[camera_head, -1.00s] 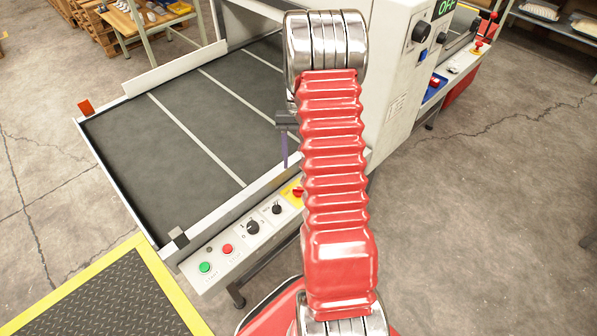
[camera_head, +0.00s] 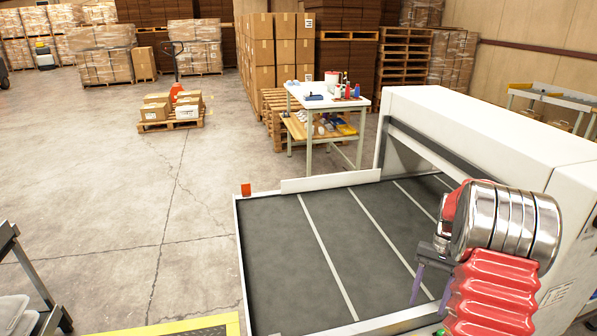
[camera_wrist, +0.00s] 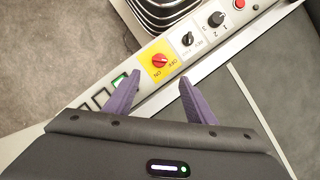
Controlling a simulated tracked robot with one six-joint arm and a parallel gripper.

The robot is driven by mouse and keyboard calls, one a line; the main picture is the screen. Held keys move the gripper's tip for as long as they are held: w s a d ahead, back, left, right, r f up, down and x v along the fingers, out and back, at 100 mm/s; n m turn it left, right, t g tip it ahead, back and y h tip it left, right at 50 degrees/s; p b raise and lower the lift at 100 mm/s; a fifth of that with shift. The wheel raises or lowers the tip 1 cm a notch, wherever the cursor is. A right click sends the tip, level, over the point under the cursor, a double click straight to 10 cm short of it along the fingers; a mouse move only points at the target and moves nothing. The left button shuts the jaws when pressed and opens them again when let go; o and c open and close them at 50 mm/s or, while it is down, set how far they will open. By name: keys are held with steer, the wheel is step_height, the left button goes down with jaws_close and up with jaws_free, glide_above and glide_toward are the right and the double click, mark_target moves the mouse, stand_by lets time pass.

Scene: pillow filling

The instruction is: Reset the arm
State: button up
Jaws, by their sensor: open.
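My gripper is at the lower right in the head view (camera_head: 418,284), with a purple finger hanging over the grey conveyor bed (camera_head: 280,250). My red ribbed arm with chrome rings partly hides it. In the wrist view my gripper (camera_wrist: 158,95) shows two purple fingers spread apart with nothing between them. Beyond the fingertips is the machine's control panel (camera_wrist: 203,57), with a red rotary switch (camera_wrist: 160,60) on a yellow plate, black knobs and a lit green button. I cannot see the fingers touching the panel.
The white machine housing (camera_head: 490,125) stands right of the bed. A worktable (camera_head: 325,100) with bottles and tools stands behind it. A low pallet of boxes (camera_head: 170,112) is at the back left. A dark cart (camera_head: 25,290) is at the lower left. Concrete floor lies open between.

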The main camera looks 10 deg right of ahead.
steer(key=s+a+r+n+t+h, duration=0.1)
steer(key=s+a+r, duration=0.4)
steer(key=a, duration=0.5)
steer(key=s+a+r+n+t+h, duration=0.1)
steer(key=s+a+r+n+t, duration=0.3)
steer(key=a+r, duration=0.5)
steer(key=s+a+r+n+t+h, duration=0.1)
steer(key=s+a+r+n+t, duration=0.2)
steer(key=a, duration=0.9)
steer(key=s+r, duration=0.3)
steer(key=shift+a+r+t, duration=0.15)
steer(key=shift+r+t, duration=0.25)
